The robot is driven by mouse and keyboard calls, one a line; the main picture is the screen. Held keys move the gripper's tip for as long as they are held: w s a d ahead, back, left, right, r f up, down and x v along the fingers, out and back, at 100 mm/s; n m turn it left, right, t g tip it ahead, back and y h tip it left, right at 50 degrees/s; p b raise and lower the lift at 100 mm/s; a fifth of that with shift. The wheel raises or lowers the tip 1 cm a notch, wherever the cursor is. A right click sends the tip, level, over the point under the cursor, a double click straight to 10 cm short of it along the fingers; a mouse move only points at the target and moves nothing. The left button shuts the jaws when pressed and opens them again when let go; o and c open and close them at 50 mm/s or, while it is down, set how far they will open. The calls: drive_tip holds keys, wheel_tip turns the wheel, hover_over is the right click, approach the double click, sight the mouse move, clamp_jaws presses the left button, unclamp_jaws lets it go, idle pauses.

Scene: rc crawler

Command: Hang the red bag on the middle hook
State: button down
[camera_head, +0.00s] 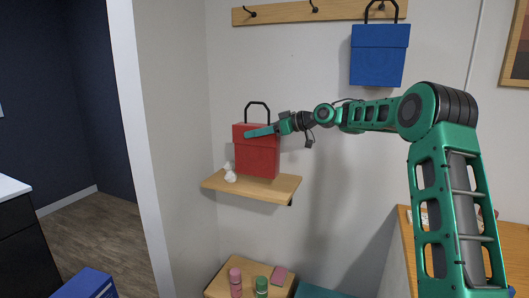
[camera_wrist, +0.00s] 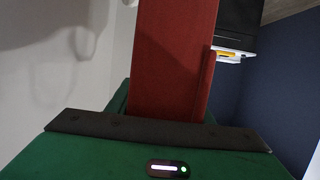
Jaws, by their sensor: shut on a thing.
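The red bag (camera_head: 256,158) is a boxy bag with a black loop handle (camera_head: 258,106). It is upright at the wooden wall shelf (camera_head: 285,188); I cannot tell whether its base touches the board. My gripper (camera_head: 262,131) reaches in from the right and is shut on the red bag's upper part, below the handle. In the wrist view the bag's red side (camera_wrist: 172,60) fills the middle, beyond my green gripper body. The middle hook (camera_head: 314,7) is black and bare, on the wooden rail (camera_head: 285,13) above and right of the bag.
A blue bag (camera_head: 378,58) hangs from the right hook (camera_head: 381,7); the left hook (camera_head: 250,12) is bare. A small white object (camera_head: 230,175) stands on the shelf left of the bag. Below are a pink bottle (camera_head: 235,282) and a green one (camera_head: 262,286). The wall below the middle hook is clear.

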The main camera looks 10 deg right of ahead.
drive_tip(key=w+d+f, duration=0.2)
drive_tip(key=d+f, duration=0.1)
drive_tip(key=f, duration=0.3)
drive_tip(key=shift+w+d, duration=0.15)
drive_tip(key=shift+d, duration=0.2)
drive_tip(key=c, duration=0.9)
unclamp_jaws()
drive_tip(key=shift+f, duration=0.1)
drive_tip(key=v, duration=1)
drive_tip(key=shift+d+f, duration=0.2)
drive_tip(key=shift+d, duration=0.4)
